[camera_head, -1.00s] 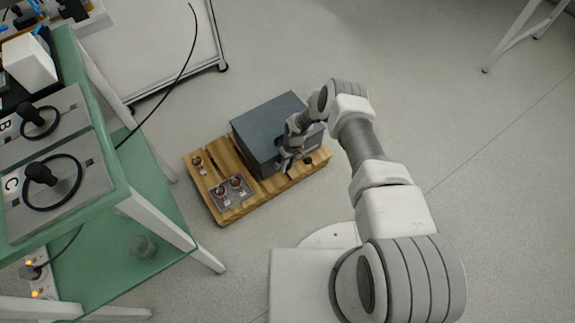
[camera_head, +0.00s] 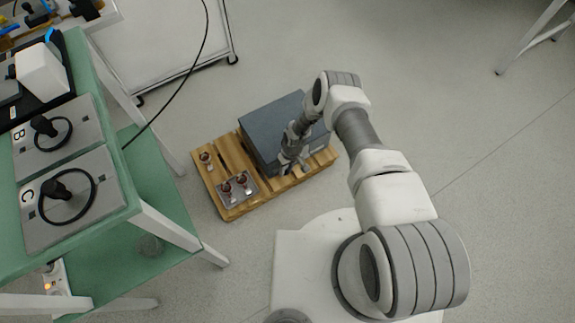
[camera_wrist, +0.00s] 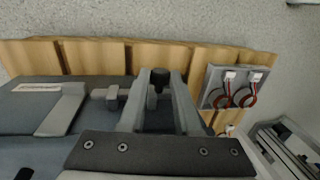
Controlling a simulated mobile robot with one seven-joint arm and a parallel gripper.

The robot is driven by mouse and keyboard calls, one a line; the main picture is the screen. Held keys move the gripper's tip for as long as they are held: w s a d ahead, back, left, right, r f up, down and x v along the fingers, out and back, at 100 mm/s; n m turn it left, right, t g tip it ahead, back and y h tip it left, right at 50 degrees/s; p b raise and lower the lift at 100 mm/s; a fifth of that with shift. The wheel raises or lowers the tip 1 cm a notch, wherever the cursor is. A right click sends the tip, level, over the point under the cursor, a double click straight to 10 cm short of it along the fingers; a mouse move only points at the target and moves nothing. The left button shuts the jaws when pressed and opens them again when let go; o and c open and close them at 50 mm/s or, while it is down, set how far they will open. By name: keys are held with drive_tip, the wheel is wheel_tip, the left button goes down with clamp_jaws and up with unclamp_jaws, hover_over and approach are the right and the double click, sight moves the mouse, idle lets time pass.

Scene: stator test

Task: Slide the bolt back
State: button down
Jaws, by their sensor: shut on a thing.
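A dark grey-blue box (camera_head: 270,125) sits on a wooden pallet (camera_head: 225,211) on the floor in the head view. My gripper (camera_head: 290,167) is at the box's near side, low over the pallet. In the wrist view, my gripper (camera_wrist: 160,98) has its two grey fingers on either side of a black knob (camera_wrist: 160,77), which I take to be the bolt's handle. It is shut on it. A small grey bracket (camera_wrist: 105,97) is left of the fingers. The bolt's shaft is mostly hidden by the fingers.
A grey plate (camera_head: 237,190) with red-wired parts lies on the pallet left of the box; the plate also shows in the wrist view (camera_wrist: 221,88). A green workbench (camera_head: 160,185) stands at the left, with a black cable (camera_head: 182,75) hanging nearby.

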drive_tip(key=shift+a, duration=0.2)
drive_tip(key=c, duration=0.6)
unclamp_jaws()
drive_tip(key=shift+s, duration=0.1)
drive_tip(key=shift+d, duration=0.1)
drive_tip(key=r+p, duration=0.2)
drive_tip(key=r, duration=0.3)
drive_tip(key=w+d+r+p, duration=0.1)
drive_tip(key=r+p, duration=0.1)
drive_tip(key=r, duration=0.4)
drive_tip(key=d+r+p, duration=0.1)
drive_tip(key=r+p, duration=0.1)
drive_tip(key=r, duration=0.4)
drive_tip(key=shift+w+d+r, duration=0.1)
drive_tip(key=shift+w, duration=0.15)
